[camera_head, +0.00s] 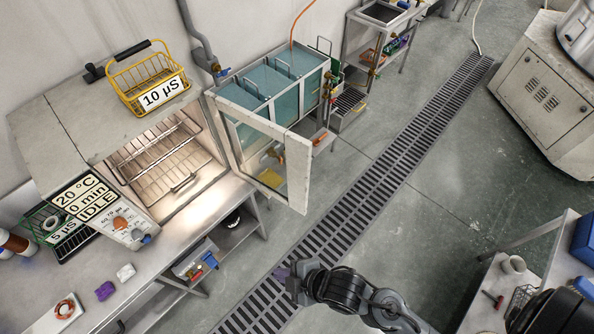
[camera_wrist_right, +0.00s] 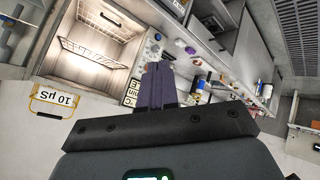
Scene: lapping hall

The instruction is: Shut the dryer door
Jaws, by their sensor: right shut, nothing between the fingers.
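The dryer (camera_head: 62,122) is a pale grey box on the bench at the left, with a lit interior and wire racks. Its door (camera_head: 298,172), a pale frame around a glass pane, stands wide open, swung out to the right over the bench's end. My right gripper (camera_head: 284,273) is shut and empty, below the door in the picture and apart from it. Its purple fingers (camera_wrist_right: 158,84) show together in the right wrist view, where the dryer's open interior (camera_wrist_right: 97,42) lies at upper left. I cannot make out the door there. My left gripper is not in view.
A yellow basket (camera_head: 148,82) labelled 10 µS sits on the dryer. A control panel (camera_head: 113,215) with knobs is at its front. Blue-water tanks (camera_head: 275,80) stand behind the door. A floor grate (camera_head: 400,165) crosses open floor at right.

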